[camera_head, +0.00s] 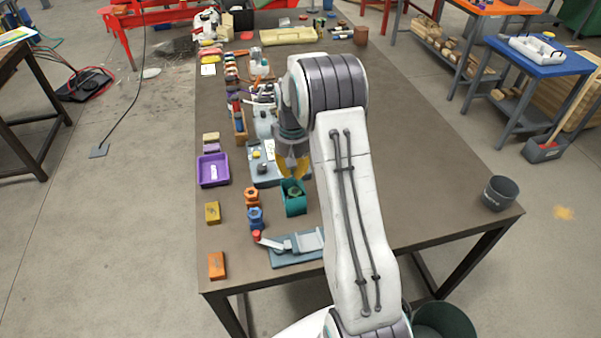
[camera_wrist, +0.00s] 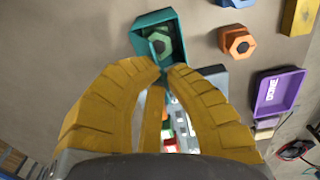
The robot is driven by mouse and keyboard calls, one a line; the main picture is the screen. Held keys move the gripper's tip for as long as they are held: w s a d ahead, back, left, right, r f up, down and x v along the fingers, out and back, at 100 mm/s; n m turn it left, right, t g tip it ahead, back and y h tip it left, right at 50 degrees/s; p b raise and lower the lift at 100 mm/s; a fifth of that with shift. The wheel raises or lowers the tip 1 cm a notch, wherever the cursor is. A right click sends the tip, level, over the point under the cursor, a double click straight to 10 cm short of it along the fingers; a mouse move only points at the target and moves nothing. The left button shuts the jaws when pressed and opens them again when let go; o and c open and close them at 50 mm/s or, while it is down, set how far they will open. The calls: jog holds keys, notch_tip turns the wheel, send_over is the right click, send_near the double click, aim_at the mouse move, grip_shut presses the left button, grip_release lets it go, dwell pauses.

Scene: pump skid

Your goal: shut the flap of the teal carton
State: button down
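The teal carton (camera_head: 294,206) stands upright on the brown table, left of my arm, with its top open. In the wrist view the carton (camera_wrist: 178,48) shows a green hex nut (camera_wrist: 159,43) inside. A narrow teal strip by the carton's near edge, probably the flap (camera_wrist: 164,71), shows between my fingertips. My gripper (camera_head: 292,176) is above the carton's far side, with its yellow fingers pointing down. In the wrist view its fingertips (camera_wrist: 166,69) are close together, overlapping the carton's edge. Whether they touch the flap or hold it cannot be told.
A purple tray (camera_head: 213,170), an orange nut (camera_head: 251,196) and a blue nut (camera_head: 255,217) lie left of the carton. A grey fixture (camera_head: 297,247) is in front of it. Grey equipment (camera_head: 264,172) stands close behind. The table right of my arm is mostly clear.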

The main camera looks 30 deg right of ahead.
jog(key=shift+w+a+f+b, duration=0.2)
jog(key=shift+a+f+b, duration=0.65)
jog(key=shift+f+b, duration=0.05)
jog(key=shift+w+a+f+b, duration=0.2)
jog(key=shift+a+f+b, duration=0.6)
jog(key=shift+f+b, duration=0.1)
jog(key=c, duration=1.2)
grip_release()
jog(key=shift+w+r, duration=0.1)
jog(key=shift+r, duration=0.1)
jog(key=shift+c, duration=0.2)
notch_tip(320, 180, up, 12)
